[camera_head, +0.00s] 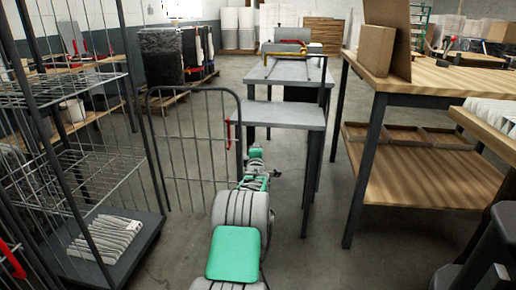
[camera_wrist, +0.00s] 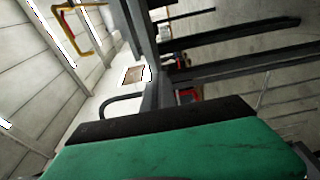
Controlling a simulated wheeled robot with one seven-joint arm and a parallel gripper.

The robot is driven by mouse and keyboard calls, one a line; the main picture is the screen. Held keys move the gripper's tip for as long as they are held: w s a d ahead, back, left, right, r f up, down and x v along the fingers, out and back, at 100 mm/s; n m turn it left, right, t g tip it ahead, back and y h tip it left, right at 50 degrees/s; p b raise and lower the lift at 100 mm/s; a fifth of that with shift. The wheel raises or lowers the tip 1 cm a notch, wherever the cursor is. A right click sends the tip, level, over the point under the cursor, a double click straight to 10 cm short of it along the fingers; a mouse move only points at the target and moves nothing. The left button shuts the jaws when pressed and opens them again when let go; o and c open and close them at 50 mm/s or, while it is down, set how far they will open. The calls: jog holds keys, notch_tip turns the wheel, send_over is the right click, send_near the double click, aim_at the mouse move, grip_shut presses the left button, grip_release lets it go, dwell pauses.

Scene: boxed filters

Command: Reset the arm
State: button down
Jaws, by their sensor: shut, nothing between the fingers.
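My arm reaches forward from the bottom centre of the head view, with white-grey and green links. My gripper (camera_head: 255,150) is at its far end, small in the picture, in front of the wire gate and just left of the small grey table (camera_head: 283,115). It is shut and holds nothing. It appears apart from the table, though the exact gap is hard to tell. In the wrist view a green and black part of my own arm end fills the bottom, and the fingertips cannot be made out.
A wire cage trolley (camera_head: 75,150) with an open gate (camera_head: 195,140) stands at the left, with white filters (camera_head: 105,237) on its bottom shelf. A wooden workbench (camera_head: 435,82) with a lower shelf and cardboard boxes (camera_head: 376,50) stands at the right. Floor shows between trolley and tables.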

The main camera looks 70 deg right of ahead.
jog(key=w+a+r+t+y+p, duration=0.1)
jog(key=w+a+r+y+p, duration=0.2)
jog(key=w+a+r+p, duration=0.5)
jog(key=w+a+r+t+y+p, duration=0.25)
jog(key=w+a+r, duration=0.25)
jog(key=w+a, duration=0.65)
jog(key=w+a+r+m+g+y+p, duration=0.1)
jog(key=a+r+y+p, duration=0.25)
jog(key=a, duration=0.75)
jog(key=w+a+r+m+y+p, duration=0.1)
jog(key=w+a+r+y+p, duration=0.2)
jog(key=a, duration=0.9)
jog(key=s+a+r+g+y+p, duration=0.1)
jog(key=s+a+r+p, duration=0.25)
jog(key=a, duration=0.65)
jog(key=s+a+r+g+y+p, duration=0.2)
jog(key=s+a+p, duration=0.25)
jog(key=a, duration=0.55)
jog(key=s+a+r+m+g+y+p, duration=0.1)
jog(key=s+a+p, duration=0.6)
jog(key=s+a, duration=0.7)
jog(key=shift+s+a+r+m+g+y, duration=0.25)
jog(key=shift+s+m+g, duration=0.4)
jog(key=shift+g, duration=0.5)
